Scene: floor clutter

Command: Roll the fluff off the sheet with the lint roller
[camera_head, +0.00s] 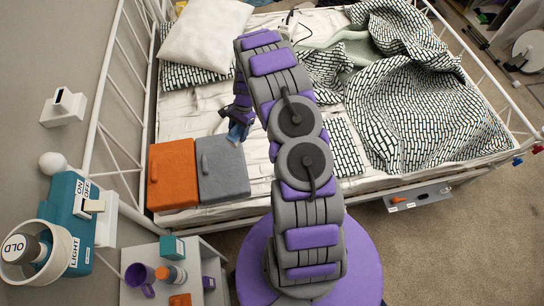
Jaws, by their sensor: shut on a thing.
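The white sheet (178,118) covers the bed and shows bare at the left, below the pillow. My gripper (238,121) is over the left part of the bed, partly hidden by my arm. It is shut on a small blue thing (237,132), which may be the lint roller; its roller end is not clear at this size. The blue thing is just above the grey block's top edge in the picture; I cannot tell whether it touches the sheet. No fluff can be made out on the sheet.
An orange block (173,174) and a grey block (222,168) lie on the bed's near left corner. A white pillow (206,33) and a rumpled patterned blanket (420,110) cover other parts. White rails (110,95) bound the bed.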

